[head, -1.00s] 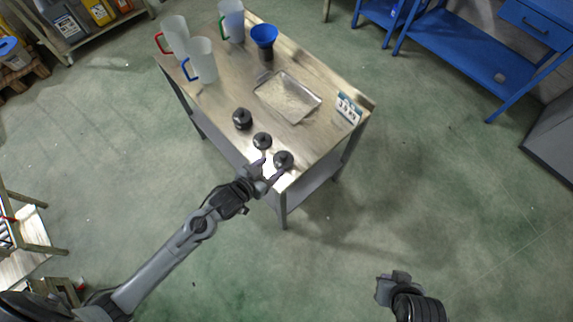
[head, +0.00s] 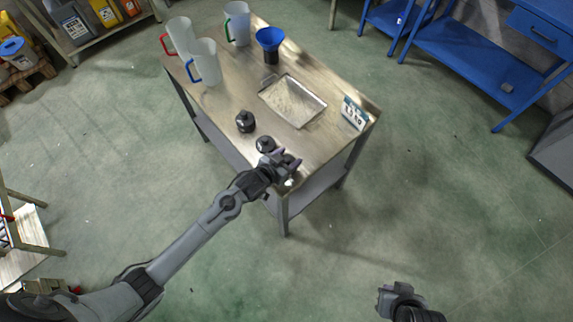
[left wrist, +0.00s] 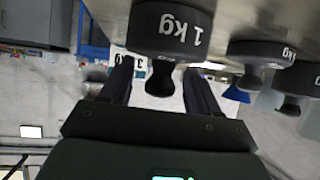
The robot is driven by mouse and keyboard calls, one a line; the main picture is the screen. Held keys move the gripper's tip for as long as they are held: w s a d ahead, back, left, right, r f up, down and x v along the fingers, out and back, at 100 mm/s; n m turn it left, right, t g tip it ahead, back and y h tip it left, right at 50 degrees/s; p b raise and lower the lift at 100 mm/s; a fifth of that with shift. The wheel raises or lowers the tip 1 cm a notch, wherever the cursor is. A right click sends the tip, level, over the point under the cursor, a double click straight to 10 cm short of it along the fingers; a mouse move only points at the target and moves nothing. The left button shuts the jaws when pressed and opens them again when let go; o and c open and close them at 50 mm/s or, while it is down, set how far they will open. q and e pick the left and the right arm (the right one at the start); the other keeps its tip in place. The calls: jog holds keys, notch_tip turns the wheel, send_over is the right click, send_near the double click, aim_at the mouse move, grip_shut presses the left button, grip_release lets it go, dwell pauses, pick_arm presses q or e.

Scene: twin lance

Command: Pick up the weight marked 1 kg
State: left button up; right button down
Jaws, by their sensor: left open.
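The black weight marked 1 kg (left wrist: 172,28) fills the top middle of the left wrist view, which is upside down, with its knob (left wrist: 160,82) between my two fingers. In the head view this weight (head: 290,160) is at the table's near corner, mostly hidden by my gripper. My left gripper (head: 283,167) is open, with a finger on either side of the knob; I cannot tell whether they touch it. Two other black weights stand in a row beyond it, the middle one (head: 265,144) and the far one (head: 245,121). My right gripper (head: 388,298) is away from the table, low in view.
The metal table (head: 225,103) also holds a shallow tray (head: 320,104), a blue funnel (head: 270,38), a small printed sign (head: 354,113) and three jugs with red (head: 180,37), blue (head: 205,62) and green (head: 238,22) handles. A blue workbench (head: 470,68) stands at upper right.

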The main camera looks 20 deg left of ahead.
pick_arm(q)
jog(key=shift+w+d+f, duration=0.15)
jog(key=shift+w+f, duration=0.15)
jog(key=shift+w, duration=0.15)
jog(key=shift+c, duration=0.3)
jog(key=c, duration=1)
grip_shut()
jog(key=shift+s+f, duration=0.15)
jog(key=shift+f, duration=0.15)
jog(key=shift+r, duration=0.15)
